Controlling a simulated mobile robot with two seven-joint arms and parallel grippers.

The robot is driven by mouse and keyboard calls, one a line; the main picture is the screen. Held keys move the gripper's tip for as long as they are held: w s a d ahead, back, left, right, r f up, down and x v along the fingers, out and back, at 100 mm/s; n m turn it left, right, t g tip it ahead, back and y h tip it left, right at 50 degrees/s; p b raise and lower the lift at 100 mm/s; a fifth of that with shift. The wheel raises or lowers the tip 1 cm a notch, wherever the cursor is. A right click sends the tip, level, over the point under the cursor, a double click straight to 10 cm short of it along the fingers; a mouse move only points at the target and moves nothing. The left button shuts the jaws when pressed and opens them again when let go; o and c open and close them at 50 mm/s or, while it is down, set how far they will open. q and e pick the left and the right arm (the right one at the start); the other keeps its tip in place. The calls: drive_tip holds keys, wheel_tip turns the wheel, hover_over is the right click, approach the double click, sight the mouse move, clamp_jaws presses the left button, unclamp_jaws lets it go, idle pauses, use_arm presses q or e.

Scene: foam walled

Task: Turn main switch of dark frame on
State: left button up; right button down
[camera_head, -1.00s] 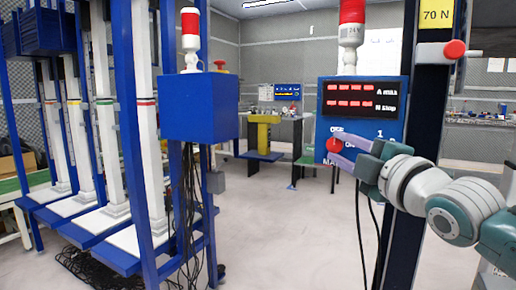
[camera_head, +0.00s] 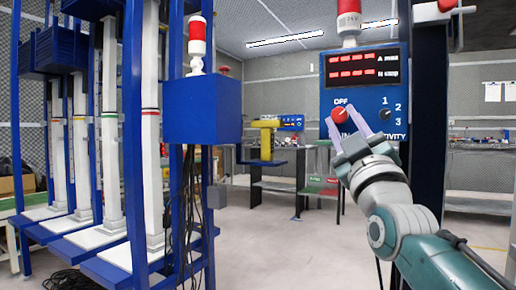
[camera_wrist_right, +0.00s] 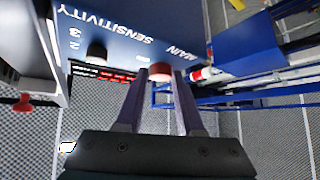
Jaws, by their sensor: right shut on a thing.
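The blue control box (camera_head: 362,97) on the dark frame (camera_head: 428,110) carries a red round main switch (camera_head: 338,113) below the label OFF. My right gripper (camera_head: 342,117) reaches up to the switch from below right, with its pale purple fingers on either side of it. I cannot clearly read which way the switch points. My left gripper is not in view.
A small black sensitivity knob (camera_head: 385,115) marked 1, 2, 3 is close right of the switch. A red display (camera_head: 352,66) is above. A blue frame with another blue box (camera_head: 203,108) stands left. The floor (camera_head: 270,225) between is clear.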

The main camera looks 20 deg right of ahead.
drive_tip(key=m+g+h+b, duration=0.1)
drive_tip(key=m+h+b, duration=0.1)
drive_tip(key=m+h, duration=0.1)
drive_tip(key=m+g+h+b, duration=0.2)
drive_tip(key=m+h+b, duration=0.1)
drive_tip(key=m+h, duration=0.1)
drive_tip(key=f+m+g+h+b, duration=0.1)
drive_tip(key=m+h+b, duration=0.2)
drive_tip(key=m, duration=0.2)
drive_tip(key=shift+w+a+m+g, duration=0.3)
drive_tip(key=shift+w+a, duration=0.05)
drive_tip(key=m+g+h+b, duration=0.2)
drive_tip(key=m+g+h, duration=0.1)
drive_tip(key=m, duration=0.1)
drive_tip(key=shift+w+r, duration=0.1)
drive_tip(key=shift+r, duration=0.05)
drive_tip(key=shift+r+m+g+h+b, duration=0.1)
drive_tip(key=shift+m+g+h+b, duration=0.2)
drive_tip(key=shift+m+b, duration=0.15)
drive_tip(key=shift+m, duration=0.25)
drive_tip(key=c, duration=0.5)
unclamp_jaws()
